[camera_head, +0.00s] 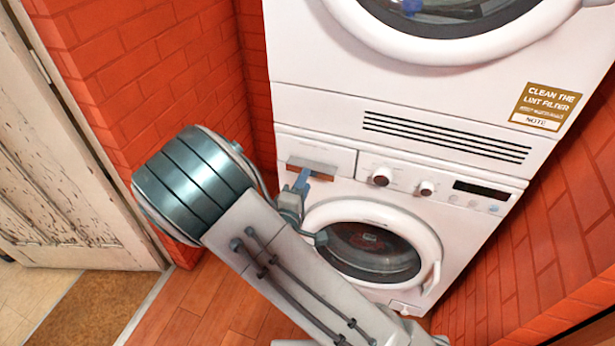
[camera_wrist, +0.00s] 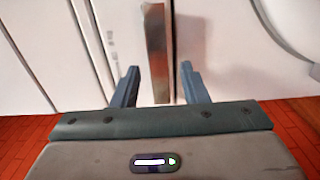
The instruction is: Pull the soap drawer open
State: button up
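The soap drawer (camera_head: 338,158) is the white panel at the upper left of the lower washing machine's front. Its face looks flush with the machine, so it appears shut. Its brownish metal handle (camera_head: 321,168) sticks out along the lower part; in the wrist view the handle (camera_wrist: 157,45) runs up and down. My gripper (camera_head: 303,180) is at the handle's left part. In the wrist view my gripper (camera_wrist: 158,82) is open, with one blue finger on each side of the handle's line. I cannot tell whether the fingertips reach past the handle or touch it.
The round washer door (camera_head: 425,235) is just below and right of the drawer. Knobs (camera_head: 381,176) and a dark display sit to its right. A second machine (camera_head: 420,90) is stacked above. A red brick wall (camera_head: 165,70) stands left, with a worn white door (camera_head: 50,190) beyond.

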aim_at(325, 160)
jog(key=shift+x, duration=1.45)
